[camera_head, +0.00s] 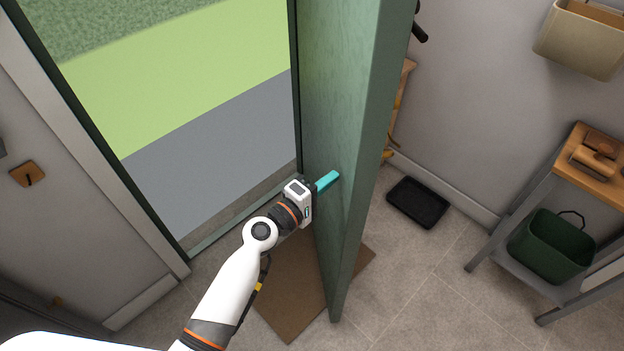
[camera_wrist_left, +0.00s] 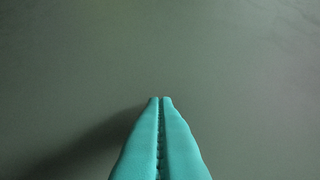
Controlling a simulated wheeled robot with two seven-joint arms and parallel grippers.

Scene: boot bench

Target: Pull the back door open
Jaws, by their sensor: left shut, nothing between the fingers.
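The green back door (camera_head: 345,130) stands swung open into the room, seen nearly edge-on in the head view. The doorway beside it shows grass and grey paving outside. My left gripper (camera_head: 334,177) reaches in from the left, its teal fingers pointing at the door's outer face. In the left wrist view the two fingers (camera_wrist_left: 161,100) are shut together with nothing between them, and the door's plain surface (camera_wrist_left: 160,50) fills the background. I cannot tell whether the fingertips touch the door. A dark handle (camera_head: 419,32) shows at the door's far side. My right gripper is not in view.
A brown mat (camera_head: 285,300) lies on the tiles under the door. A black tray (camera_head: 418,202) lies by the wall. A beige wall bin (camera_head: 582,40) hangs above.

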